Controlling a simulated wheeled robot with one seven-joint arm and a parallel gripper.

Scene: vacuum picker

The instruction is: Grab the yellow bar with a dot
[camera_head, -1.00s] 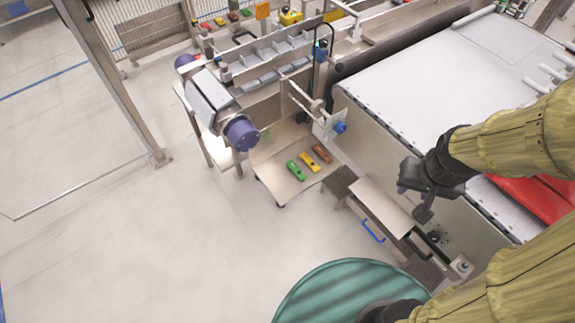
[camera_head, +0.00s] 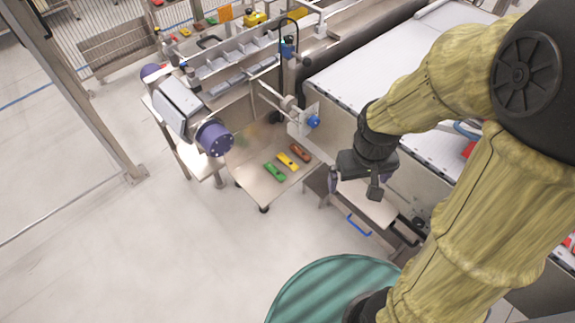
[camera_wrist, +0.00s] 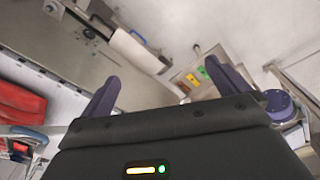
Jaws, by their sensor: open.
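A yellow bar (camera_head: 287,161) lies on a low metal plate (camera_head: 252,184), between a green bar (camera_head: 275,172) and an orange-brown bar (camera_head: 301,152). A dot on it is too small to make out. My gripper (camera_head: 355,186) is open and empty, pointing down, to the right of the bars and apart from them in the head view. In the wrist view, my gripper's two dark fingers (camera_wrist: 163,72) are spread wide. The yellow bar (camera_wrist: 192,79) shows small and far off, near the right finger, with the green bar (camera_wrist: 204,72) beside it.
A purple-ended roller (camera_head: 213,138) stands left of the plate and a metal bracket with a blue knob (camera_head: 313,121) behind it. A box with a blue handle (camera_head: 358,226) is right of the plate. More coloured bars (camera_head: 197,27) lie far back. Floor in front is clear.

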